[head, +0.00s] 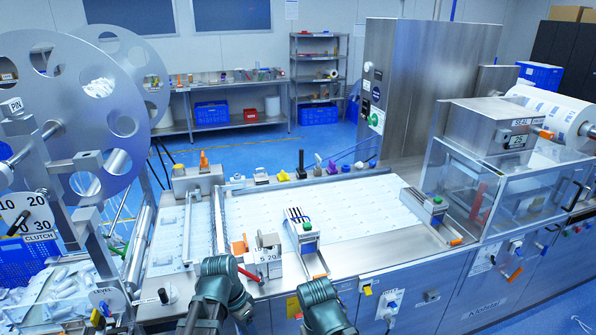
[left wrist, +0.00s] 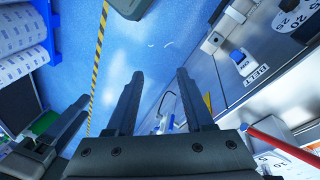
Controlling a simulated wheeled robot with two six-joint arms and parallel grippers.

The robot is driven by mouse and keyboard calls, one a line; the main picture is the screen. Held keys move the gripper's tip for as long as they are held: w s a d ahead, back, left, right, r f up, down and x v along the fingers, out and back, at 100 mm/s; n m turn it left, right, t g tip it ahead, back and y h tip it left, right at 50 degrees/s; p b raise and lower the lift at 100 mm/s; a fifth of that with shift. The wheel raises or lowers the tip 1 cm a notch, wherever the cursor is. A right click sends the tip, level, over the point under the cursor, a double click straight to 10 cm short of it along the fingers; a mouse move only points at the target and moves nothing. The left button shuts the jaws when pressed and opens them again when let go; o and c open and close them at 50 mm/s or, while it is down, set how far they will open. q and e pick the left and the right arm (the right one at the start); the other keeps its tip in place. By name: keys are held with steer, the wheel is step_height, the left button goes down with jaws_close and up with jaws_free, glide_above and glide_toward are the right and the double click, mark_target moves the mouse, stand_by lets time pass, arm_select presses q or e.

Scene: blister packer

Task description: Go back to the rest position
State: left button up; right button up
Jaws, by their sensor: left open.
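My left gripper (left wrist: 158,98) shows in the left wrist view with its two dark fingers apart and nothing between them. Blue floor and the machine's front lie beyond the fingers. In the head view, the teal joints of my two arms are at the bottom middle, by the machine's front edge, and no fingertips can be made out clearly. A dark, finger-like shape at the left edge of the left wrist view appears to be my right gripper (left wrist: 55,135). Its opening cannot be judged.
The blister packer (head: 350,210) spans the front. A red bar (left wrist: 275,143) is close to my left gripper; it also shows beside my left arm in the head view (head: 250,274). A large reel (head: 95,85) stands at left. Blue floor (left wrist: 150,50) is open beyond the fingers.

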arm_select(q)
steer(key=s+d+f+n+y+b, duration=0.2)
steer(key=s+d+f+n+y, duration=0.2)
steer(key=s+d, duration=0.1)
steer(key=shift+d+n+t, duration=0.3)
steer(key=shift+d+t, duration=0.1)
steer(key=shift+d, duration=0.2)
steer(key=shift+s, duration=0.1)
stand_by(1.5)
